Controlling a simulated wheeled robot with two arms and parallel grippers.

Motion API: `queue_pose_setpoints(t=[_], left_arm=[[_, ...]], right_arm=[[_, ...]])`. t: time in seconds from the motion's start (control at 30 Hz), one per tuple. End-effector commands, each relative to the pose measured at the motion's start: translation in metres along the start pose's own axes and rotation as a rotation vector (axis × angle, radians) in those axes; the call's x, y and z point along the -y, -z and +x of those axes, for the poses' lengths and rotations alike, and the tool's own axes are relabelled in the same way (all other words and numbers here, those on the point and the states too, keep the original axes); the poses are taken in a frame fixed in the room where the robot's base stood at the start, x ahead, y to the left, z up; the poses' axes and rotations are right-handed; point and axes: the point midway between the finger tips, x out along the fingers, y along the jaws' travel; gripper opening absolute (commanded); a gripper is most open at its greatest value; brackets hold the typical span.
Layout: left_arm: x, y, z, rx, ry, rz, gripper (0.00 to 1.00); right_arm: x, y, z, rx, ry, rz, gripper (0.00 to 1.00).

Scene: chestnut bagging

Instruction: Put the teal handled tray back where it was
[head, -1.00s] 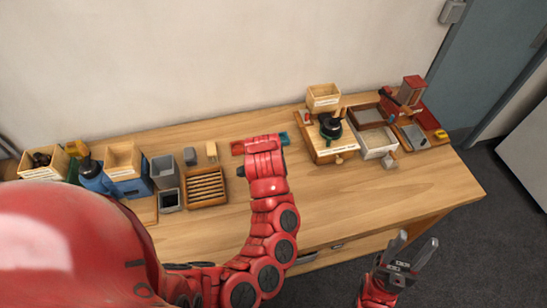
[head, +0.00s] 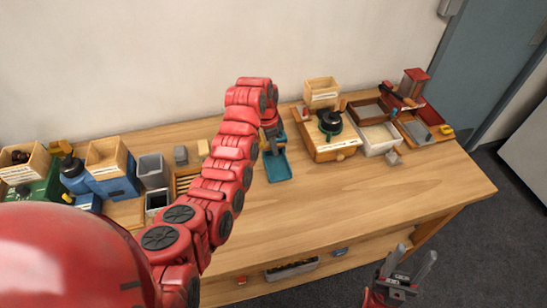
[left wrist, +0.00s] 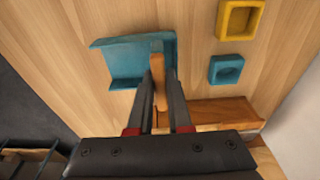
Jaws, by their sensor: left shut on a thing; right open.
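The teal handled tray (head: 279,167) shows in the head view beside the end of my left arm, over the middle of the table. In the left wrist view the teal tray (left wrist: 115,62) has a light wooden handle (left wrist: 157,70). My left gripper (left wrist: 158,85) is shut on that handle. I cannot tell whether the tray touches the table. My left arm hides part of the tray's surroundings in the head view. My right gripper (head: 407,270) is open and empty, in front of the table's front edge.
The left wrist view shows a small teal cup (left wrist: 226,69), a yellow square holder (left wrist: 240,18) and a brown wooden piece (left wrist: 215,110) near the tray. Bins and a slatted rack stand left. A wooden box (head: 322,92) and other trays stand right. The front centre tabletop (head: 330,205) is clear.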

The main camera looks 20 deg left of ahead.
Motion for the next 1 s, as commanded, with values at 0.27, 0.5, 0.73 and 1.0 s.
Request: queue_pose_setpoints(t=[0.27,0.5,0.73,1.0], left_arm=[[0.002,-0.002,0.013,0.001,-0.005,-0.004,0.0],[0.003,-0.005,0.035,-0.002,0.001,-0.002,0.0],[0.004,-0.005,0.037,-0.002,0.002,-0.002,0.0],[0.003,-0.005,0.037,-0.002,0.001,-0.001,0.47]], right_arm=[[-0.001,0.003,0.017,0.0,0.0,0.0,0.5],[-0.001,0.004,0.023,0.0,0.0,0.0,0.5],[-0.001,0.003,0.02,0.0,0.0,0.0,0.5],[-0.001,0.003,0.02,0.0,0.0,0.0,0.5]])
